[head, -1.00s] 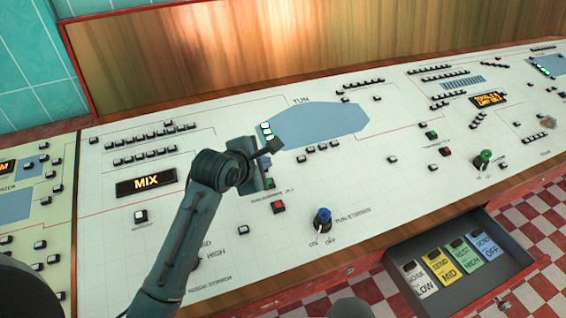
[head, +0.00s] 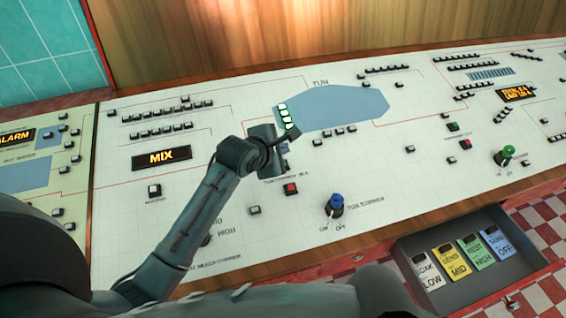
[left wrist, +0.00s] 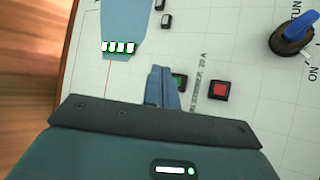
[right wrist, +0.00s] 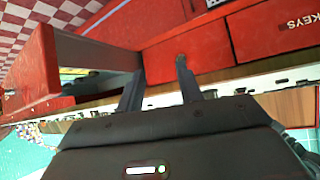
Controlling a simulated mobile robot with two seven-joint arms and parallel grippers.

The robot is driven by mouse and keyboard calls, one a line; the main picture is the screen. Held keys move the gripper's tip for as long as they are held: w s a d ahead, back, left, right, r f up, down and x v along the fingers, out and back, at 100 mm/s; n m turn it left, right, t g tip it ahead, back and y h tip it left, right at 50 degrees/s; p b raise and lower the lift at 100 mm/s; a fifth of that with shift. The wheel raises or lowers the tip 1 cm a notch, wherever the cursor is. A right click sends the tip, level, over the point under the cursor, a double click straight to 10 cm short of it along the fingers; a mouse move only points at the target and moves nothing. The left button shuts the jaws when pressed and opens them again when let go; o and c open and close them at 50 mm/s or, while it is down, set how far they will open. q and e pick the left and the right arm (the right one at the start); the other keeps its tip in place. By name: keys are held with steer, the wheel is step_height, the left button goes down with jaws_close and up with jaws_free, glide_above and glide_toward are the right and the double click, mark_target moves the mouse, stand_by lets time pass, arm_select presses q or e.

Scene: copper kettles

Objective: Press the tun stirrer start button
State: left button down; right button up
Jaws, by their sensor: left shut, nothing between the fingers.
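The green start button (left wrist: 180,82) is on the white panel in the left wrist view, partly covered by my left fingers. The red button (head: 290,188) is beside it; it also shows in the left wrist view (left wrist: 219,90). My right gripper (right wrist: 158,75) is open and empty in the right wrist view.
The blue tun stirrer knob (head: 335,205) stands up to the right of the buttons. A row of lit keys (head: 286,116) lies above them by the blue tun shape (head: 335,106). An open drawer (head: 408,262) with colored tags juts out at lower right.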

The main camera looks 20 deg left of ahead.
arm_select(q)
steer(key=f, duration=0.2)
steer(key=f+b, duration=0.1)
steer(key=shift+w+a+f, duration=0.15)
steer(key=shift+w+a, duration=0.05)
steer(key=shift+w, duration=0.1)
steer(key=shift+f, duration=0.35)
steer(key=shift+w, duration=0.1)
arm_select(e)
steer(key=shift+w+f, duration=0.1)
steer(key=shift+w, duration=0.15)
steer(key=shift+s+f, duration=0.15)
steer(key=shift+s, duration=0.05)
arm_select(q)
steer(key=shift+f, duration=0.2)
stand_by(0.9)
steer(key=shift+f, duration=0.25)
